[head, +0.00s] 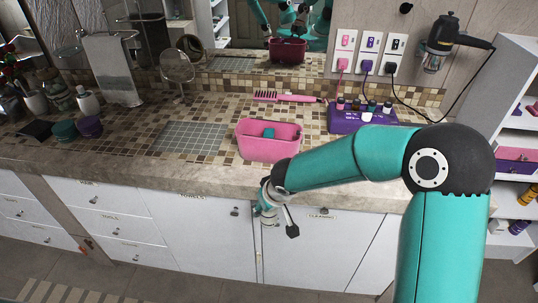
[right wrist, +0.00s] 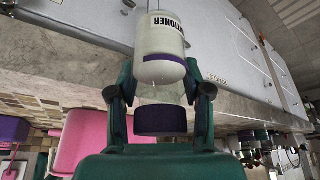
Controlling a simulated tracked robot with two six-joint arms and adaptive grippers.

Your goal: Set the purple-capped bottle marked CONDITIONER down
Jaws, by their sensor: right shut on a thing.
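The white bottle (right wrist: 165,45) marked CONDITIONER, with a purple band and a purple cap (right wrist: 160,122), shows in the right wrist view. My right gripper (right wrist: 158,92) is shut on it, with one finger on each side near the cap end. In the head view my right gripper (head: 272,205) hangs in front of the counter's front edge, over the cabinet doors. The bottle is hard to make out there. My left gripper is not in view.
A pink bin (head: 255,152) with a teal item inside stands near the counter's front edge. A purple tray (head: 345,124) with several small bottles is right of it. A grey grid mat (head: 190,138) lies bare to the left. A pink brush (head: 265,96) lies behind.

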